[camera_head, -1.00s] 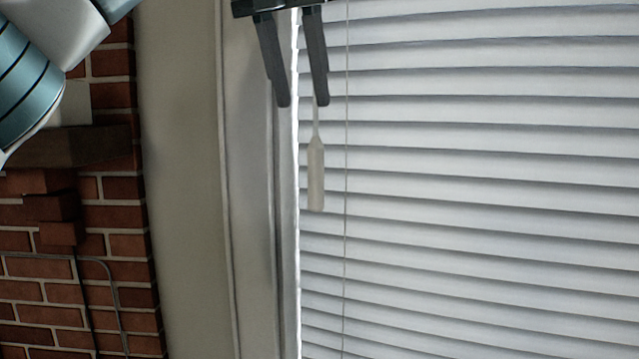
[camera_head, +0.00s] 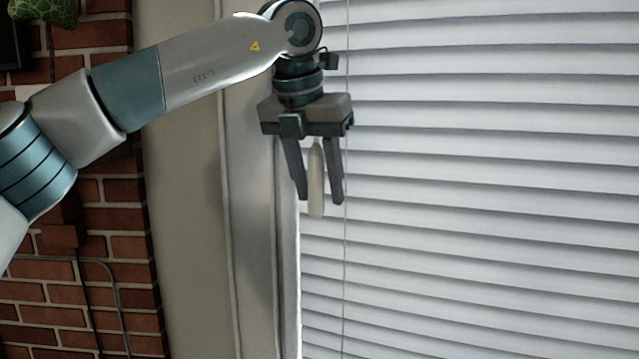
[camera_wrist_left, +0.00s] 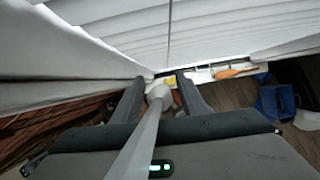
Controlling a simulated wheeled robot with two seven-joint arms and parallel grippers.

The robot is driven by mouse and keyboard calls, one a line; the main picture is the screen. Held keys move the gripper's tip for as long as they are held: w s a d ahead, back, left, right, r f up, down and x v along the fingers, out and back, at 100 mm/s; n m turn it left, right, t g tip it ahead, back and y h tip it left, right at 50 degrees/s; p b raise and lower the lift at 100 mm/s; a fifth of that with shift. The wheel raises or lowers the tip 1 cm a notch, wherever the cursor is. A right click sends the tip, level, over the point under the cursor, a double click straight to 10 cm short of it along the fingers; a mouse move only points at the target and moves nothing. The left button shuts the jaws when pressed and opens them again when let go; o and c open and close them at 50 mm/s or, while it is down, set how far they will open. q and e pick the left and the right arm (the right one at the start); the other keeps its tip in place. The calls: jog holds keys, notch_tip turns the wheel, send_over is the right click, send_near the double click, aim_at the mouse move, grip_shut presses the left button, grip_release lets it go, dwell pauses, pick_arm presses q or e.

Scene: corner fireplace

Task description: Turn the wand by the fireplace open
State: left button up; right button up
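The wand's pale grip (camera_head: 316,185) hangs upright in front of the left edge of the closed-looking white blinds (camera_head: 470,180). My left gripper (camera_head: 321,200) points down over it from above, with one finger on each side in the head view. The fingers stand apart from the wand, with a gap on both sides. In the left wrist view the wand (camera_wrist_left: 158,95) runs between the two open fingers of my left gripper (camera_wrist_left: 160,85). The wand's upper part is hidden behind the gripper in the head view. My right gripper is in neither view.
A window frame (camera_head: 250,240) stands left of the blinds, and a brick fireplace wall (camera_head: 110,220) is farther left. A thin cord (camera_head: 345,270) hangs just right of the wand. In the left wrist view a blue object (camera_wrist_left: 273,103) lies on the floor far below.

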pick_arm(q)
jog(key=shift+w+d+f, duration=0.1)
jog(key=shift+f, duration=0.3)
grip_shut()
